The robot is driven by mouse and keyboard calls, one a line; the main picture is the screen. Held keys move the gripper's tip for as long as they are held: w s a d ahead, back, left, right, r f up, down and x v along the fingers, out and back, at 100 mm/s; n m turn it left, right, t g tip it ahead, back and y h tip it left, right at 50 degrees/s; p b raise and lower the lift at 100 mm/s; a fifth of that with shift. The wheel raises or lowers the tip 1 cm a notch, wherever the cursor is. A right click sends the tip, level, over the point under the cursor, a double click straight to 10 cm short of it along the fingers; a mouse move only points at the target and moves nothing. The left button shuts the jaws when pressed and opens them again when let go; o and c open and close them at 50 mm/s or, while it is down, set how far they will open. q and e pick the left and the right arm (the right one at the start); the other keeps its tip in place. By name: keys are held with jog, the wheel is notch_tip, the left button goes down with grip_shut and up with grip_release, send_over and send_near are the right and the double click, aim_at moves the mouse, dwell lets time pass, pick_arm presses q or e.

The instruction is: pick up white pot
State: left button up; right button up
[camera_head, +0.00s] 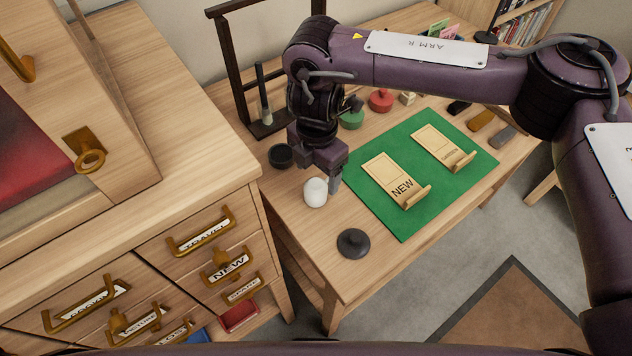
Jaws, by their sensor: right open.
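The white pot (315,193) is a small rounded pot standing on the wooden table, left of the green mat. My right gripper (326,180) is low over the table, directly behind the pot and a little to its right. One finger shows just right of the pot; the other is hidden. The jaws are open, and I cannot tell whether a finger touches the pot. My left gripper is out of view.
A dark round lid-like object (353,243) lies in front of the pot. A black pot (280,155) stands behind left. The green mat (395,222) holds two wooden stands. Green (351,119) and red (381,100) pots are behind. A drawer cabinet (160,210) borders the left.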

aim_at(315, 183)
notch_tip(315, 183, down, 7)
jog(key=shift+w+a+f+p, duration=0.1)
jog(key=shift+a+p, duration=0.05)
jog(key=shift+p, duration=0.5)
jog(key=shift+c, duration=0.4)
jog(key=c, duration=0.9)
jog(key=shift+c, duration=0.7)
